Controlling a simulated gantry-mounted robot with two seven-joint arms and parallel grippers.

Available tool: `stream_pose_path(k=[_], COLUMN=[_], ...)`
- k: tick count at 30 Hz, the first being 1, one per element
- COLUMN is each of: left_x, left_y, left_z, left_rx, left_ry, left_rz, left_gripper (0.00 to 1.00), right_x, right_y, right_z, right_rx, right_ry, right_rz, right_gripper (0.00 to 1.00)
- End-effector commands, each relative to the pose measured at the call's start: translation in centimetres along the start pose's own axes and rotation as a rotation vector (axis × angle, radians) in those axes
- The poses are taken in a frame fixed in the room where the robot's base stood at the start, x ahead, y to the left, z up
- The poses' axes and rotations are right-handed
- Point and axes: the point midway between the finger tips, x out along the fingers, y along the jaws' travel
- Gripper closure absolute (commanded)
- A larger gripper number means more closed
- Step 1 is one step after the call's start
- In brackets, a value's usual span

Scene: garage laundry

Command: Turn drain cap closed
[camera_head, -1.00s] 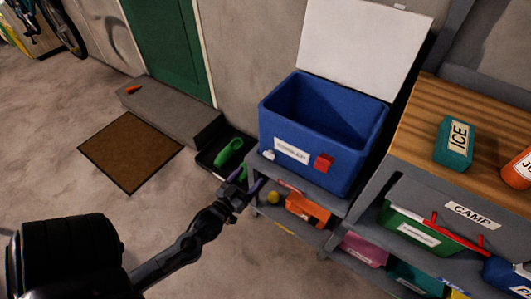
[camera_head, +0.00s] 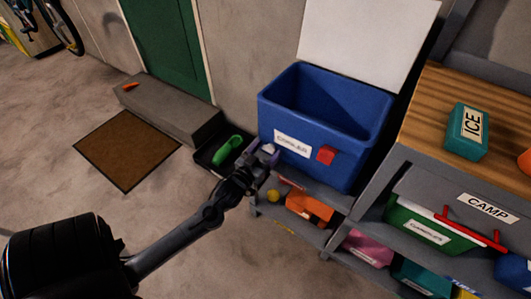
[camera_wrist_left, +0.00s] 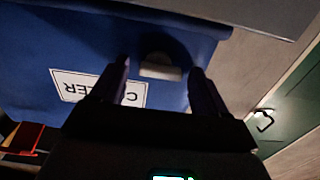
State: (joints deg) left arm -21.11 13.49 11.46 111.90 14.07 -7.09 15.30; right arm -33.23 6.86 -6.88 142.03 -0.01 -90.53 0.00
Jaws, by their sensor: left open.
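The blue cooler (camera_head: 330,115) stands open on a grey shelf, with a white label on its front. Its small pale drain cap (camera_head: 268,148) is low on the front at the left corner, partly covered by my gripper. In the left wrist view the cap (camera_wrist_left: 160,72) shows as a pale block below a dark round patch on the blue wall, beside the label. My left gripper (camera_head: 263,154) is open at the cap, its fingers on either side of it in the wrist view (camera_wrist_left: 161,82). I cannot tell whether they touch it. My right gripper is not in view.
A red latch (camera_head: 326,155) sticks out of the cooler's front. A green shoe (camera_head: 227,150) lies in a dark tray at the left. An orange item (camera_head: 310,207) and a yellow ball (camera_head: 273,195) are on the lower shelf. The floor in front is clear.

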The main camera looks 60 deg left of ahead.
Motion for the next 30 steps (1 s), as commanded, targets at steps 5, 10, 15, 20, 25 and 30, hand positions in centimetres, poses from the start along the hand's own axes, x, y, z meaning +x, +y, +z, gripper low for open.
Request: stream_pose_path(k=[5, 10, 15, 20, 25, 30], left_x=[0.0, 0.0, 0.0, 0.0, 0.0, 0.0], left_y=[0.0, 0.0, 0.0, 0.0, 0.0, 0.1], left_z=[0.0, 0.0, 0.0, -0.1, -0.3, -0.6], left_rx=[0.0, 0.0, 0.0, 0.002, 0.028, 0.099], left_ry=[0.0, 0.0, 0.0, 0.0, 0.001, -0.001], left_rz=[0.0, 0.0, 0.001, 0.001, 0.001, 0.001], left_gripper=[0.26, 0.47, 0.73, 0.82, 0.82, 0.82], right_x=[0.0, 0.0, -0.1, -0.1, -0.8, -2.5], right_y=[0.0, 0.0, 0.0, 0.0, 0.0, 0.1], right_z=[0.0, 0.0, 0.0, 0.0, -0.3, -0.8], right_rx=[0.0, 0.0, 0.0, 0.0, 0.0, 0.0], right_ry=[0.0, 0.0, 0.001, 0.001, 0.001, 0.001], right_rz=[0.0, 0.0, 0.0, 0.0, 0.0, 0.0], right_gripper=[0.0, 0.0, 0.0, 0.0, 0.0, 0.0])
